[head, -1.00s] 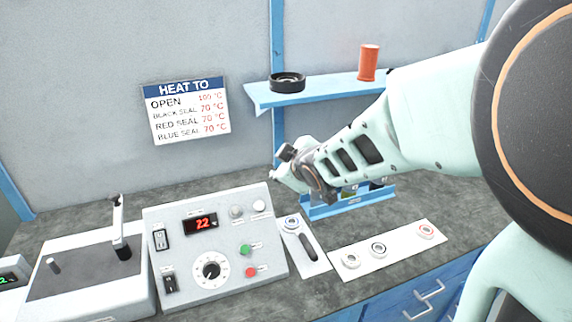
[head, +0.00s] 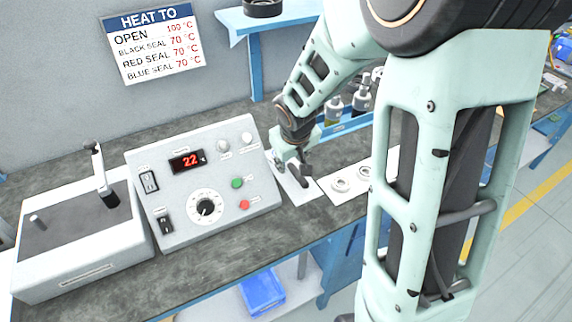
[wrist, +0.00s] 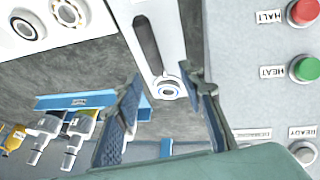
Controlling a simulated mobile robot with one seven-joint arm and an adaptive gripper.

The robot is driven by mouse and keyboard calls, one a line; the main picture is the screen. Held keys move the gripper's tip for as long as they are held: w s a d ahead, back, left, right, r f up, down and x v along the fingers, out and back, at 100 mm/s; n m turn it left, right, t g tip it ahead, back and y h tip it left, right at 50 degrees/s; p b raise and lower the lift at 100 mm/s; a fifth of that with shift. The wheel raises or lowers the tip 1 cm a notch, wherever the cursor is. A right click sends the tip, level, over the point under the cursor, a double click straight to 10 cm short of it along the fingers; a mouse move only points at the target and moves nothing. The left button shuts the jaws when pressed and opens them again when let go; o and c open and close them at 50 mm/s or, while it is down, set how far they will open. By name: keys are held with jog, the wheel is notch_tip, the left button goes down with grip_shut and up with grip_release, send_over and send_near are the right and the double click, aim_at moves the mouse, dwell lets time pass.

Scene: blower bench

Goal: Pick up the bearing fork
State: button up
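The bearing fork, as far as I can make out, is the dark-handled tool (head: 298,176) lying on a narrow white plate right of the control box. Whether the fingers touch anything cannot be told.
The control box (head: 205,180) stands close on the left. A white plate with rings (head: 352,180) lies to the right, partly behind my arm. A blue rack with bottles (head: 335,108) stands behind. A blue shelf (head: 275,20) is above the bench.

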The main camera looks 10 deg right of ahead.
aim_at(293, 166)
jog(key=shift+d+b+x, duration=0.15)
jog(key=shift+b+x, duration=0.1)
jog(key=shift+x, duration=1.25)
jog(key=shift+d+b+x, duration=0.15)
jog(key=shift+b+x, duration=0.05)
jog(key=shift+x, duration=1.3)
jog(key=shift+w, duration=0.15)
jog(key=shift+r, duration=0.1)
grip_shut()
